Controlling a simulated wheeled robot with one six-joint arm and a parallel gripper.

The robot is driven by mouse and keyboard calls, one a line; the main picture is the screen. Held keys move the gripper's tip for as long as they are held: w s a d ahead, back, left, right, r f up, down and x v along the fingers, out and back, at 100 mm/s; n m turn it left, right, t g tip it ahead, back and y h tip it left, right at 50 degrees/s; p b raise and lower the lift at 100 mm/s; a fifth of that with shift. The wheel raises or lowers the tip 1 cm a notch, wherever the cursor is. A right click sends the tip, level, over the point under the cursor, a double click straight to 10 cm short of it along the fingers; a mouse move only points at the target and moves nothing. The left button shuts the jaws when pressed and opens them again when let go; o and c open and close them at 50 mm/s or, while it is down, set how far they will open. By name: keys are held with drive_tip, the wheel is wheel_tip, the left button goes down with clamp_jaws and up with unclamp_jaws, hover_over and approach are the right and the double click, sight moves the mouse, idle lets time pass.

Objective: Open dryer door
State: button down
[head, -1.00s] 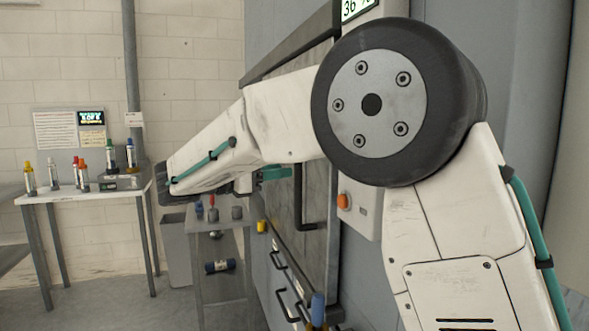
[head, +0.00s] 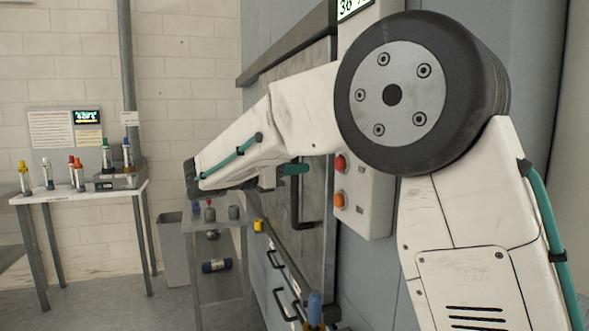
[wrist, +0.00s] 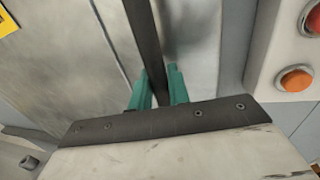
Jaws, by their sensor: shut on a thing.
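The dryer door (head: 318,110) is a scuffed grey metal panel in the machine's wall. It looks shut in the head view, though my arm hides part of it. Its handle (head: 294,205) is a dark upright bar near the panel's right side. My gripper (wrist: 158,90) has teal fingers, one on each side of the dark handle bar (wrist: 148,40) in the wrist view, and is shut on it. In the head view one teal finger (head: 296,169) shows at the handle's upper part.
A control box (head: 368,195) with red and orange buttons is just right of the door. Dark drawer handles (head: 285,300) stick out below. A small cart (head: 213,285) and a bin (head: 173,250) stand left of the machine. A white table (head: 75,193) with bottles is further left.

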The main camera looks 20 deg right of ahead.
drive_tip(key=w, duration=2.4)
drive_tip(key=c, duration=1.4)
unclamp_jaws()
drive_tip(key=shift+s+a, duration=0.1)
drive_tip(key=a, duration=0.2)
drive_tip(key=s+a, duration=0.1)
drive_tip(key=a, duration=0.4)
drive_tip(key=shift+s+a, duration=0.25)
drive_tip(key=shift+a, duration=0.05)
